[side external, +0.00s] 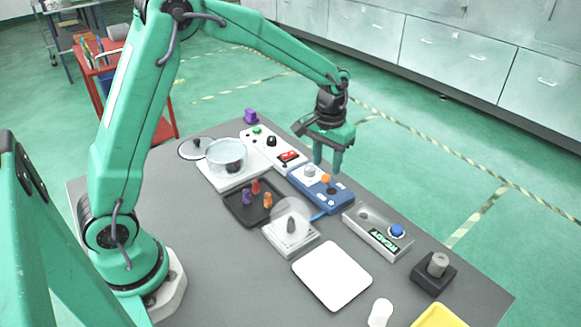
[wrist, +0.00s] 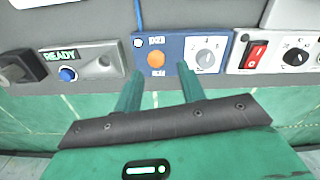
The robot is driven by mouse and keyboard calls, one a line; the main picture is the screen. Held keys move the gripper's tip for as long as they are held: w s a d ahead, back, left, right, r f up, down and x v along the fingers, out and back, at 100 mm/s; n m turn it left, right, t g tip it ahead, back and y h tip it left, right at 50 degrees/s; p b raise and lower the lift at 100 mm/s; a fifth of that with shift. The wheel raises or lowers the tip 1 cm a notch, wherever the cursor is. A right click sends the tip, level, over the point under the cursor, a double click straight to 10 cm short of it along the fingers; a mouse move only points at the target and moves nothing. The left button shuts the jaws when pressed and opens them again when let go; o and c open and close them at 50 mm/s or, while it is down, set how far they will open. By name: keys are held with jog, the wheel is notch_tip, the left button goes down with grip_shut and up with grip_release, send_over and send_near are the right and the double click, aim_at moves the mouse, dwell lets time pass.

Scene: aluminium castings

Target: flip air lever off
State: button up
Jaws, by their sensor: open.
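The blue box (side external: 313,190) with an orange lever knob (side external: 326,179) and a pale round dial stands on the grey table. In the wrist view the orange knob (wrist: 156,59) sits between small labels above and below it, too blurred to read surely; the dial (wrist: 205,58) is to its right. My gripper (side external: 328,172) is open and empty, pointing down over the blue box. In the wrist view the fingers of my gripper (wrist: 160,70) frame the orange knob left and right. I cannot tell whether they touch it.
A grey READY panel (side external: 378,233) with a blue button stands on one side of the box. A white panel (side external: 272,149) with a red switch stands on the other. A black tray (side external: 235,207), a glass pot (side external: 227,157) and a white plate (side external: 332,275) lie nearer my base.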

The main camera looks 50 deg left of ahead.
aim_at(327, 181)
jog(key=shift+d+f, duration=0.15)
jog(key=shift+f, duration=1.5)
jog(key=shift+d+f, duration=0.1)
jog(key=shift+f, duration=1.55)
grip_shut()
